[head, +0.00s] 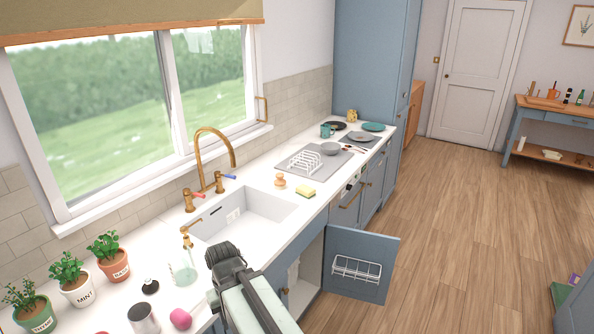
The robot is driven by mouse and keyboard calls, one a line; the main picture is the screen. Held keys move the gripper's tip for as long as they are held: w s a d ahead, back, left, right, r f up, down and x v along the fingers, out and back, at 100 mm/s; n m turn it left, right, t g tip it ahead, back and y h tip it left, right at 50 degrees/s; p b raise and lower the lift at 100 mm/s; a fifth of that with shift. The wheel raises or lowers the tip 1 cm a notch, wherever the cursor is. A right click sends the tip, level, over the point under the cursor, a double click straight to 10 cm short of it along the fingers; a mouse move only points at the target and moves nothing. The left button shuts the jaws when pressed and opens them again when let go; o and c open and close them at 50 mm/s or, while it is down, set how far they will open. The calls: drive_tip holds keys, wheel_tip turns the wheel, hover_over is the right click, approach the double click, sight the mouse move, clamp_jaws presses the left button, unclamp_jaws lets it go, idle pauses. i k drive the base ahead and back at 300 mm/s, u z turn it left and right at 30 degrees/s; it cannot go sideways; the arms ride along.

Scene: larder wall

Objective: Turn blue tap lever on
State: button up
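The blue tap lever (229,177) sits on the right-hand base of a brass tap (232,152) behind the white sink (255,212). It points out to the right. A red lever (198,194) sits on the left-hand base. My gripper (226,256) is in front of the sink's near left part, at the counter's front edge, well apart from the blue lever. It is dark and seen from behind, so its fingers and whether they are open do not show clearly.
A soap bottle (183,265) stands left of my gripper. A yellow sponge (305,191) and a wooden brush (280,181) lie right of the sink. A cupboard door (361,262) hangs open below. Potted herbs (113,263) stand on the left counter.

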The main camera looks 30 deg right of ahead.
sight(217, 173)
drive_tip(key=z, duration=0.4)
drive_tip(key=i, duration=1)
drive_tip(key=u, duration=0.05)
